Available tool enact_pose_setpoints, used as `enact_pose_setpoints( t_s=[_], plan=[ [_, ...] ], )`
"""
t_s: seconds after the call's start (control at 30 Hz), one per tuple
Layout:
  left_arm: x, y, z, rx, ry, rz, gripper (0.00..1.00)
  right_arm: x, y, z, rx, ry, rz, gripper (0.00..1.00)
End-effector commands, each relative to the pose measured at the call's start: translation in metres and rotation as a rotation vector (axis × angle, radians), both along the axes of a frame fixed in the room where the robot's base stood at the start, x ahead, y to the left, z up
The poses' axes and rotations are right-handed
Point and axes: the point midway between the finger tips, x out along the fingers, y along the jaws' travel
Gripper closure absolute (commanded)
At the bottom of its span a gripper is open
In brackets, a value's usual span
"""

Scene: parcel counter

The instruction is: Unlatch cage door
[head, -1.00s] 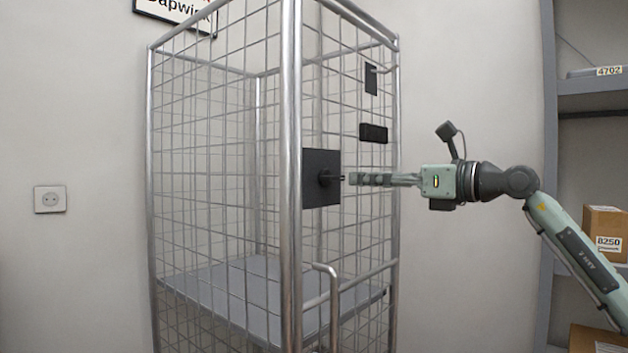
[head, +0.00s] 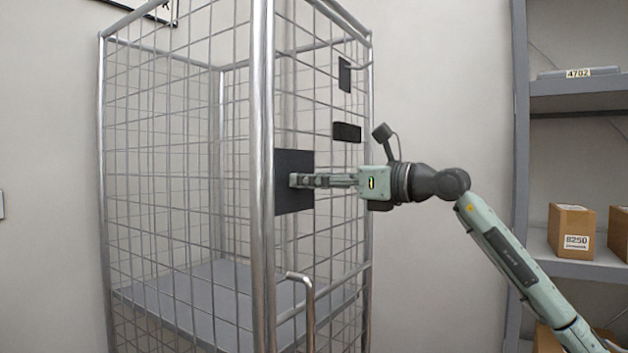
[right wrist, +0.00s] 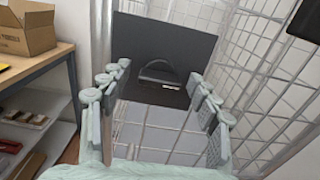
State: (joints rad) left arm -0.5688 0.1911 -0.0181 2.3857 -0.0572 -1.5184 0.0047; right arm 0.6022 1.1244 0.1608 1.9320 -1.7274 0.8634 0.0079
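The wire cage (head: 262,120) stands upright in the head view, and its door looks closed. A square black latch plate (head: 290,203) is fixed at mid-height beside the front post. In the right wrist view the plate (right wrist: 165,38) fills the top centre, with a dark curved latch handle (right wrist: 158,72) on it. My right gripper (head: 297,181) is at the plate. In the right wrist view its fingers (right wrist: 158,78) are spread, with the handle between or just beyond the tips; contact cannot be told. My left gripper is not in view.
Black fittings (head: 347,132) sit higher on the cage side. A bent metal bar (head: 308,310) projects below the plate. Grey shelving (head: 570,95) with cardboard boxes (head: 571,232) stands at the right. The right wrist view shows a table (right wrist: 35,70) with an open box (right wrist: 30,28).

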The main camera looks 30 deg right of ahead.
Motion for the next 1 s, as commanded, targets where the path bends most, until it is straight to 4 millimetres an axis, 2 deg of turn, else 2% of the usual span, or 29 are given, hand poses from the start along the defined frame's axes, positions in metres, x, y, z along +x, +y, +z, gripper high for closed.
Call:
enact_pose_setpoints(
  t_s=[0.03, 0.37, 0.67, 1.0],
  plan=[
    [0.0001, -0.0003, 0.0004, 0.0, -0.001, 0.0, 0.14, 0.0001, 0.0, -0.0002, 0.0, 0.0, 0.0, 0.47],
    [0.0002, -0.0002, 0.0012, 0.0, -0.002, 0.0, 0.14, 0.0001, 0.0, -0.0001, 0.0, 0.0, 0.0, 0.87],
    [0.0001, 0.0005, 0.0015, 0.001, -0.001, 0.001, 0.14, 0.0001, -0.0002, -0.0002, 0.036, 0.015, 0.0, 0.87],
    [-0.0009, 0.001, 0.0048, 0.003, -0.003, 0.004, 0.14, 0.0003, -0.001, -0.0002, 0.242, 0.099, 0.0, 0.87]
  ],
)
